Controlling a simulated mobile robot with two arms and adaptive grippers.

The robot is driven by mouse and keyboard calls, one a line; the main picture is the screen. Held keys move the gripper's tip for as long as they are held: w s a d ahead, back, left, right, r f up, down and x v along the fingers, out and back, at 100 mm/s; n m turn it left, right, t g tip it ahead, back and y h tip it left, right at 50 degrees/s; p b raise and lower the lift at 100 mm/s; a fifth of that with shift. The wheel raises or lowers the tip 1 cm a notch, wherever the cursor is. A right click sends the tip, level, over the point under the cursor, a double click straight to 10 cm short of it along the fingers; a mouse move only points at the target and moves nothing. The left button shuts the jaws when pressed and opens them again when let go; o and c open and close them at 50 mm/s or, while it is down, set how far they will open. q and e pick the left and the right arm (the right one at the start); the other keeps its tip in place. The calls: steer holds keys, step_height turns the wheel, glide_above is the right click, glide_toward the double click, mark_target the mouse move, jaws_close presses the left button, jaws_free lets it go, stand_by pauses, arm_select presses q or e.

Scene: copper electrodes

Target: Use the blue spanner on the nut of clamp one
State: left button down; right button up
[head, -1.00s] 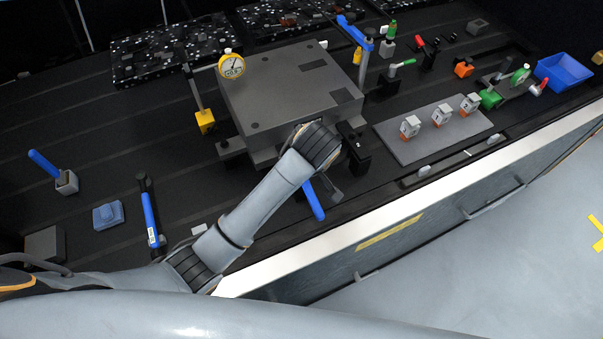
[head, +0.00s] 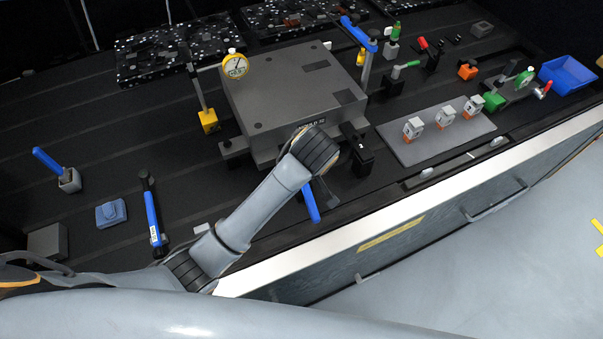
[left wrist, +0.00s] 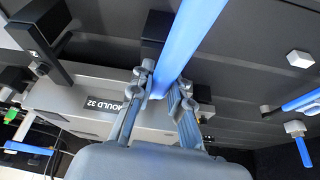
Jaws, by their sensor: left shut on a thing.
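The blue spanner's handle (head: 311,203) sticks out below the end of my left arm in the head view. In the left wrist view my left gripper (left wrist: 165,88) is shut on the blue spanner (left wrist: 185,40), which runs between its fingers to the top edge. The spanner's head and jaw are not clear. A grey mould block (head: 290,90) stands just behind my wrist; its "MOULD 32" label shows in the left wrist view (left wrist: 101,105). A black clamp (head: 361,158) with a white mark stands at its right front corner. The nut of clamp one cannot be made out. My right gripper is out of view.
A dial gauge (head: 235,66) on a yellow base stands left of the mould. A blue-handled tool (head: 153,220) lies further left. A grey plate (head: 420,152) with small grey-orange parts and a blue bin (head: 567,72) are right. The bench's front edge (head: 400,200) is close.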

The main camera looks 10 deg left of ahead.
arm_select(q)
steer(key=shift+r, duration=0.15)
steer(key=shift+r, duration=0.25)
stand_by(0.5)
